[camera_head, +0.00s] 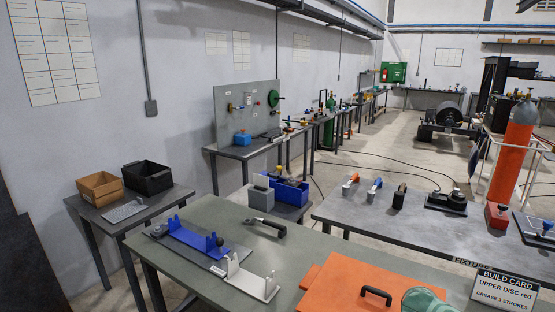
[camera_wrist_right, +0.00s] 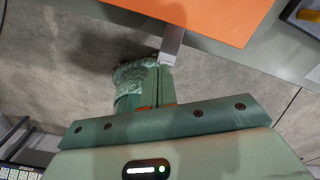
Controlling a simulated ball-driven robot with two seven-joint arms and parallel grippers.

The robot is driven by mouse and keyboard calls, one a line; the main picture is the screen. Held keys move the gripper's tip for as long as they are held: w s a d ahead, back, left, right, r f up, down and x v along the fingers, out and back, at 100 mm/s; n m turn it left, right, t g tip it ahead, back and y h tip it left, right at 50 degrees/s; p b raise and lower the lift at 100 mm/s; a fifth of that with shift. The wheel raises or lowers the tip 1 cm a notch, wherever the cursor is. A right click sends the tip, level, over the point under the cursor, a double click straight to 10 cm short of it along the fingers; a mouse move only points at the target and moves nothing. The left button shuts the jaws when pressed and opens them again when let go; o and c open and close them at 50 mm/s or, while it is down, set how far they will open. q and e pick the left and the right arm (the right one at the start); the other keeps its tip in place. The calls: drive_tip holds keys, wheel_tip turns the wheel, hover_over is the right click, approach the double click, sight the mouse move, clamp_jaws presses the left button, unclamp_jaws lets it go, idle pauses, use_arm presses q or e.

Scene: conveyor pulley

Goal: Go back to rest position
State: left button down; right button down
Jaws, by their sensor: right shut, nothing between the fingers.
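In the right wrist view my right gripper (camera_wrist_right: 160,85) is green. Its fingers are together, with nothing between them, over the bare grey floor beside the bench edge. In the head view a rounded green part of my right arm (camera_head: 428,301) shows at the bottom edge, by the orange board; its fingertips cannot be made out there. My left gripper is in neither view.
The orange board (camera_head: 350,285) with a black handle lies on the near bench (camera_head: 205,217). Blue (camera_head: 195,238) and silver (camera_head: 250,283) fixtures and a black-handled tool (camera_head: 265,227) lie there too. A build card (camera_head: 503,290) stands at the right. A second bench (camera_head: 365,217) is beyond.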

drive_tip(key=shift+r, duration=0.5)
drive_tip(key=shift+a+f, duration=0.1)
